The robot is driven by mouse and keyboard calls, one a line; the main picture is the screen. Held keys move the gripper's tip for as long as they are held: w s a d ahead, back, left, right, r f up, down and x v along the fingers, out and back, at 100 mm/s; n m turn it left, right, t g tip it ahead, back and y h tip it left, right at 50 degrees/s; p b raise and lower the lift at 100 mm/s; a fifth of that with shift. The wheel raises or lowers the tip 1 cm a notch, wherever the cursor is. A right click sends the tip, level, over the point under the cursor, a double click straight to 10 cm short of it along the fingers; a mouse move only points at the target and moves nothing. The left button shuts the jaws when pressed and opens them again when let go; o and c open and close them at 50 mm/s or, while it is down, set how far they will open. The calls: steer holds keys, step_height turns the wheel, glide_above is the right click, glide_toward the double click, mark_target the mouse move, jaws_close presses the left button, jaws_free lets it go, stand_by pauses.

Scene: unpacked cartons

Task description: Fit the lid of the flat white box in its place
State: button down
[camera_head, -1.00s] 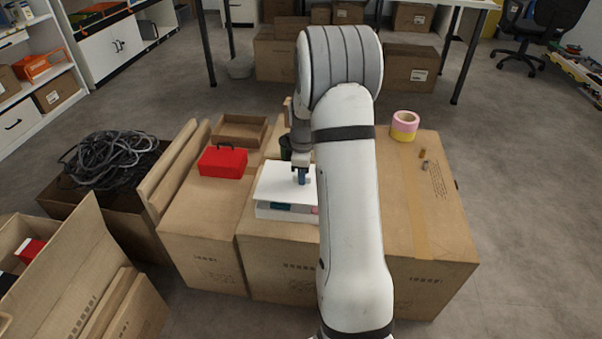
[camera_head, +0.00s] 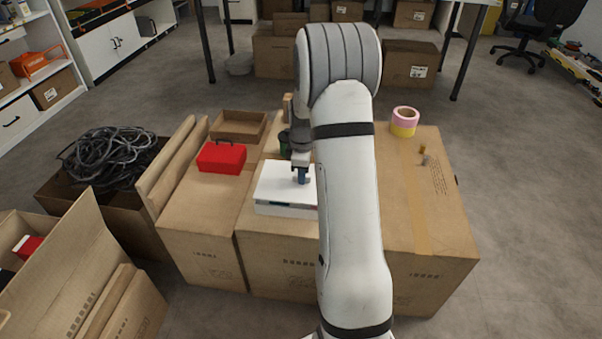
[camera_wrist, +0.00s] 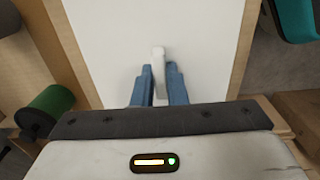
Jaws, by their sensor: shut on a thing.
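The flat white box (camera_head: 270,209) sits on the middle carton, partly hidden by my arm. Its white lid (camera_head: 270,181) lies over it, nearly level. A narrow dark, coloured strip shows between lid and box toward the right of the front, so the lid does not look fully flush there. My gripper (camera_head: 302,178) is above the lid, its blue fingers pointing down. In the wrist view my gripper (camera_wrist: 159,80) is shut on the lid's small white handle (camera_wrist: 158,56). The lid (camera_wrist: 150,25) fills the middle of that view. The right side of the box is hidden.
A red case (camera_head: 222,158) and an open cardboard tray (camera_head: 228,136) stand left of the box. A green cylinder (camera_wrist: 45,110) is close by the gripper. Pink and yellow tape rolls (camera_head: 405,123) stand on the right carton. A carton of dark cable (camera_head: 110,160) is at left.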

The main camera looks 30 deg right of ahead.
steer(key=shift+f+b, duration=0.45)
steer(key=shift+f, duration=0.5)
steer(key=c, duration=1.4)
jaws_free()
steer(key=shift+o, duration=0.2)
steer(key=shift+r+p, duration=1.4)
steer(key=shift+r, duration=2.45)
steer(key=s+a+r+m+t+p, duration=0.1)
steer(key=s+a+r+m+p, duration=0.2)
steer(key=r, duration=1)
steer(key=s+a+r+m+p, duration=0.4)
steer(key=s+a+r+p, duration=0.4)
steer(key=s+r+p, duration=0.6)
steer(key=s+a+r+m+t+p, duration=0.1)
steer(key=s+a+r+m+p, duration=0.3)
steer(key=s+r+p, duration=0.5)
step_height(320, 180, up, 4)
steer(key=shift+a+r+t+p, duration=0.25)
steer(key=shift+a+t+p, duration=0.05)
steer(key=shift+a+p, duration=0.4)
